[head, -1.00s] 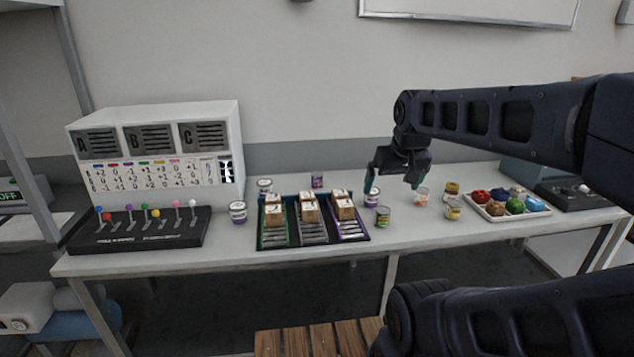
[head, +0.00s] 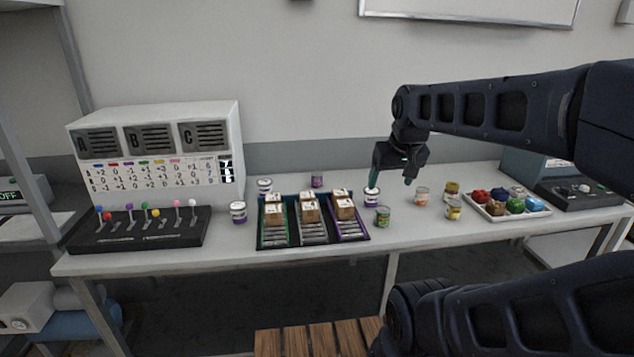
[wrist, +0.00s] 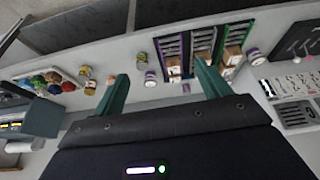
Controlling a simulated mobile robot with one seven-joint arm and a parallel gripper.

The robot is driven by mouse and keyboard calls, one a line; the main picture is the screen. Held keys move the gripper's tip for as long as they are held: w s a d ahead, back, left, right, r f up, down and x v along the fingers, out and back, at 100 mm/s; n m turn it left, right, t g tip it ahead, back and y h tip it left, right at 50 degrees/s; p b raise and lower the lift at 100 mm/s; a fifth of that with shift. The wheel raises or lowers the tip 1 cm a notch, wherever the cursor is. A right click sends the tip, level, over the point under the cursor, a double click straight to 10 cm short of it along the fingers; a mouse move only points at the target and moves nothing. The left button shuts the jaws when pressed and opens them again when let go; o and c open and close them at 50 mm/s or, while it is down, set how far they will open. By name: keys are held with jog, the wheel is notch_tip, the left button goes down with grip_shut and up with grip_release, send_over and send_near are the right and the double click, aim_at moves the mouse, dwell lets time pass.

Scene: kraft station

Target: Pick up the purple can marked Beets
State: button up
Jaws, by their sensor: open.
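A small, mostly purple can (head: 317,180) stands upright at the back of the table, behind the tray; its lettering is too small to read. Other white cans with purple bands stand at the tray's right (head: 371,197), back left (head: 265,187) and left (head: 238,212); I cannot read which says Beets. My gripper (head: 391,181) is open and empty, pointing down above the table, near the can right of the tray. In the wrist view its fingers (wrist: 161,72) are spread apart, with a purple-and-white can (wrist: 150,79) showing between them, farther off.
The dark tray (head: 263,245) has several lanes with boxes. A green can (head: 382,215) and several other cans (head: 421,196) stand to its right. A white tray of coloured items (head: 478,208) lies farther right. A lever panel (head: 140,236) and white sign cabinet (head: 170,115) stand left.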

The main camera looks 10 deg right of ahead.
jog(key=w+r+n, duration=0.2)
jog(key=w+r, duration=0.2)
jog(key=w, duration=0.4)
jog(key=n+g, duration=0.5)
jog(key=n, duration=1)
send_over(317, 179)
jog(key=w, duration=0.3)
jog(key=f, duration=2.4)
jog(key=shift+d+f, duration=0.1)
jog(key=shift+d, duration=0.3)
jog(key=shift+n, duration=0.3)
jog(key=shift+s+a+f, duration=0.1)
jog(key=shift+f, duration=5.45)
jog(key=c, duration=1.2)
